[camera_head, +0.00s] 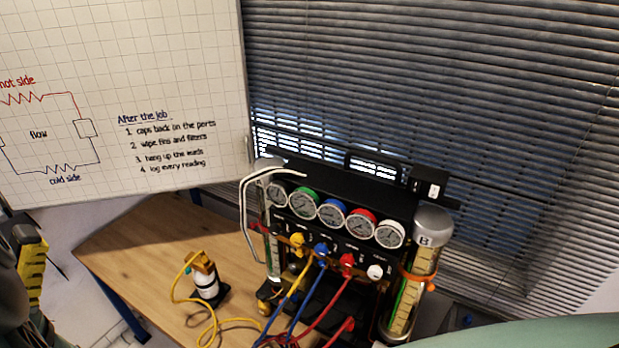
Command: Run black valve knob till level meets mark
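The gauge rig (340,196) stands on the table, with a row of round gauges and valve knobs below them: yellow (297,240), blue (321,249), red (347,260) and white (376,272). I cannot make out a black valve knob for certain. A clear cylinder (404,303) labelled B stands at the rig's right end, with a yellowish scale, a green strip inside and an orange band (417,278) around it. The liquid level is too small to read against the band. My gripper is not in view.
Yellow, blue and red hoses (311,306) hang from the rig's front. A small white bottle (205,283) with a yellow hose stands left of it on the wooden table (150,250). A whiteboard (120,100) and blinds (430,80) are behind. The table's left part is clear.

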